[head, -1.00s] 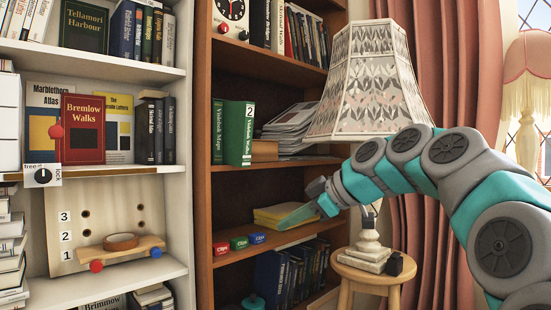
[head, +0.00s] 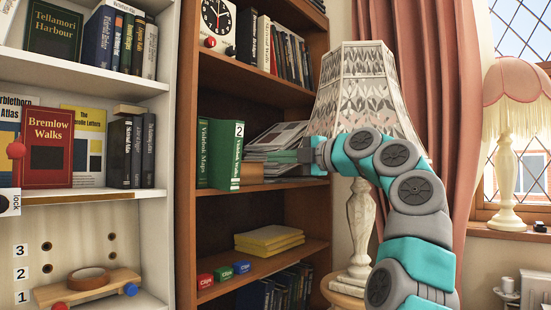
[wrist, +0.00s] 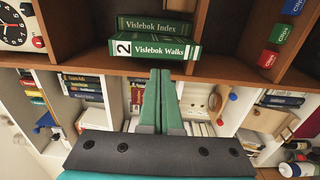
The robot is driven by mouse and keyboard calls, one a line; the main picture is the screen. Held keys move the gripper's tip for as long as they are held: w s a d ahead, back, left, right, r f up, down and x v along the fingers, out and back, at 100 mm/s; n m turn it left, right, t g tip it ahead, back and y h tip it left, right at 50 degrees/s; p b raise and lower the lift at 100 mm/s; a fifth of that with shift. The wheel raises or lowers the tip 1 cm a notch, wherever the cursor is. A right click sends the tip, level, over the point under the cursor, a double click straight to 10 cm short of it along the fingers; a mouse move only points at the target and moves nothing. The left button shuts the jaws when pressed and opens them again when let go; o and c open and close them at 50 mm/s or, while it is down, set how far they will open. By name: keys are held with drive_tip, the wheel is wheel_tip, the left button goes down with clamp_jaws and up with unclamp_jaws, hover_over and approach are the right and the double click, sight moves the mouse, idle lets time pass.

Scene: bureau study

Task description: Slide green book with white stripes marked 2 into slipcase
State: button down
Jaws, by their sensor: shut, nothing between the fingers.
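I cannot clearly make out the slipcase.
Loose papers (head: 278,138) lie right of the green books. A yellow stack (head: 268,240) and small coloured blocks (head: 223,273) sit on the shelf below. A lamp (head: 357,95) stands right of the bookcase, behind my arm. A white bookcase (head: 110,80) is at left.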

drive_tip(key=p+x, duration=0.2)
drive_tip(key=x, duration=0.4)
drive_tip(key=shift+p, duration=0.3)
